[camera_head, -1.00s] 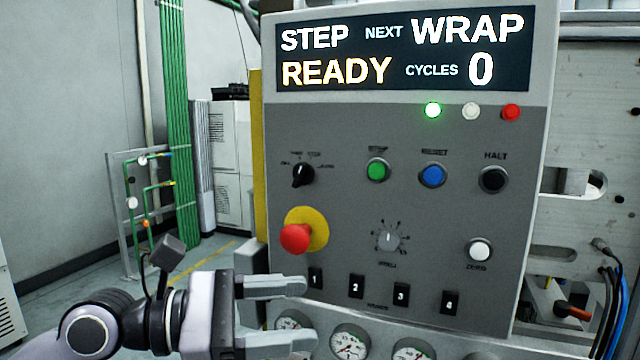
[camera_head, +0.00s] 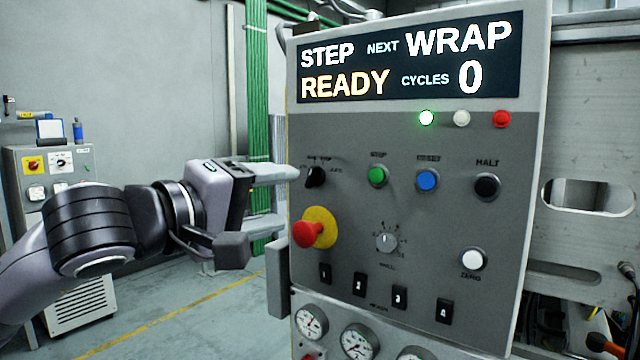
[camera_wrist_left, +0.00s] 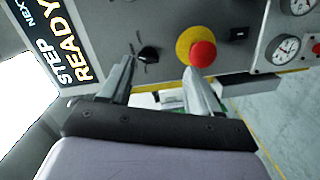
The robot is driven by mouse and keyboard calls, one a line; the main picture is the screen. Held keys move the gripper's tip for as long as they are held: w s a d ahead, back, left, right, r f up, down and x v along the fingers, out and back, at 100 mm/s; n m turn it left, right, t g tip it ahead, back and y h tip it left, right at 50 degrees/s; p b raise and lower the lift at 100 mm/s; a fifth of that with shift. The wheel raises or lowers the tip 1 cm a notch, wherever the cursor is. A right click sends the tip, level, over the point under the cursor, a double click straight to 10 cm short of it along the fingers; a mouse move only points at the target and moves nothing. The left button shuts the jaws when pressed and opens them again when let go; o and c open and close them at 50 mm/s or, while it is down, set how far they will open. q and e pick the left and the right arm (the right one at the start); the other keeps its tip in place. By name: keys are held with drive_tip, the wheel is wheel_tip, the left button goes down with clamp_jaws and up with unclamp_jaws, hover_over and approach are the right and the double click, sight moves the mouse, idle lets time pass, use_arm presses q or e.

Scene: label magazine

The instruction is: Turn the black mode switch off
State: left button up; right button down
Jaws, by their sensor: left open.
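The black mode switch (camera_head: 316,177) is a small rotary knob at the upper left of the grey panel. Its printed position labels are too small to read, so its setting is unclear. In the left wrist view the knob (camera_wrist_left: 148,54) lies just beyond and between the fingertips, nearer the left finger. My left gripper (camera_head: 291,198) is open and empty at the panel's left edge, its upper finger level with the switch. It also shows in the left wrist view (camera_wrist_left: 158,68). It is apart from the knob. My right gripper is out of view.
A red mushroom button (camera_head: 308,234) on a yellow disc sits below the switch. Green (camera_head: 378,176), blue (camera_head: 428,181) and black (camera_head: 487,186) buttons lie to its right. The display (camera_head: 410,60) reads STEP, NEXT WRAP, READY, CYCLES 0. Gauges (camera_head: 356,342) sit below.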

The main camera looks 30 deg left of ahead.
sight(309, 178)
use_arm(q)
drive_tip(key=shift+t+y, duration=0.4)
drive_tip(key=shift+y, duration=0.4)
drive_tip(key=w+p, duration=0.1)
drive_tip(key=w+r+p, duration=0.1)
drive_tip(key=w, duration=0.1)
drive_tip(key=w+p, duration=0.1)
drive_tip(key=w, duration=0.1)
drive_tip(key=shift+w+a+r, duration=0.1)
drive_tip(key=shift+w+r, duration=0.1)
drive_tip(key=shift+r, duration=0.2)
drive_tip(key=shift+w+f, duration=0.15)
drive_tip(key=shift+w, duration=0.4)
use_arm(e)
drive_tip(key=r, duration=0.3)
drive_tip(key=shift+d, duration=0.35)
use_arm(q)
drive_tip(key=c, duration=1)
